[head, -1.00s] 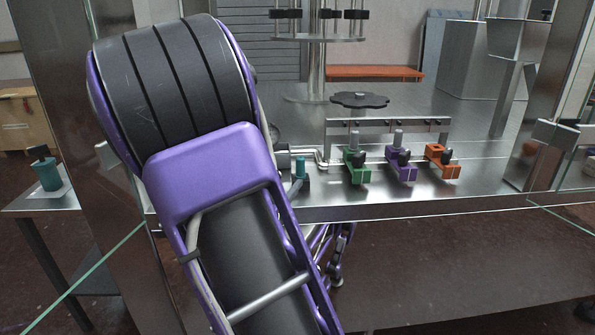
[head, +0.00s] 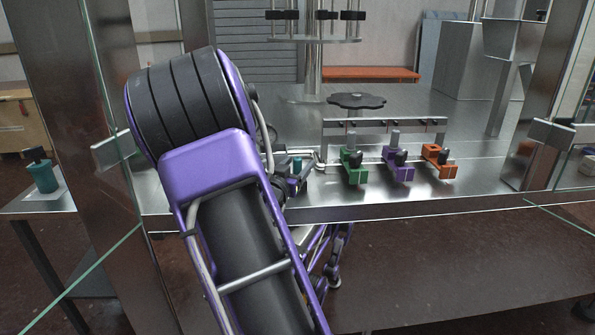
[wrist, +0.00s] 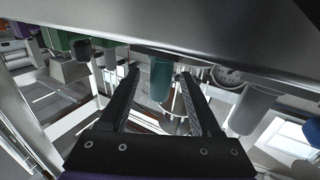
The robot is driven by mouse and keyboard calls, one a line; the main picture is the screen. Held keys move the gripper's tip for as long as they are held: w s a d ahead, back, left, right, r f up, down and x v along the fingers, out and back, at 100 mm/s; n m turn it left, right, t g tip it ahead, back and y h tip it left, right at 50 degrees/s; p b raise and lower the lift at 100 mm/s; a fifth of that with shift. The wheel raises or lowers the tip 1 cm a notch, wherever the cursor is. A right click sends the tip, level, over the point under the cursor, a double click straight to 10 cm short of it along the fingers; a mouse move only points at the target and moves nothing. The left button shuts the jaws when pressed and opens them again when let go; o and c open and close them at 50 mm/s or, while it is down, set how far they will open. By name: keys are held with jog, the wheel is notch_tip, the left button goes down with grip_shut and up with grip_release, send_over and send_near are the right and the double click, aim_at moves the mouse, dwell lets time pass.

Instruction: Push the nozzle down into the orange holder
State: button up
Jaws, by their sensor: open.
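The orange holder (head: 440,170) is at the right end of a row on the steel machine deck. In the head view the teal part (head: 297,165) is at the left of the row, close to my wrist. My gripper is well left of the orange holder, and my arm hides much of it there.
The green holder (head: 354,176) and purple holder (head: 398,172) stand between my wrist and the orange one. A steel post and glass panels stand at both sides.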

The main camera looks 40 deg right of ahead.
grip_shut()
dwell(0.3)
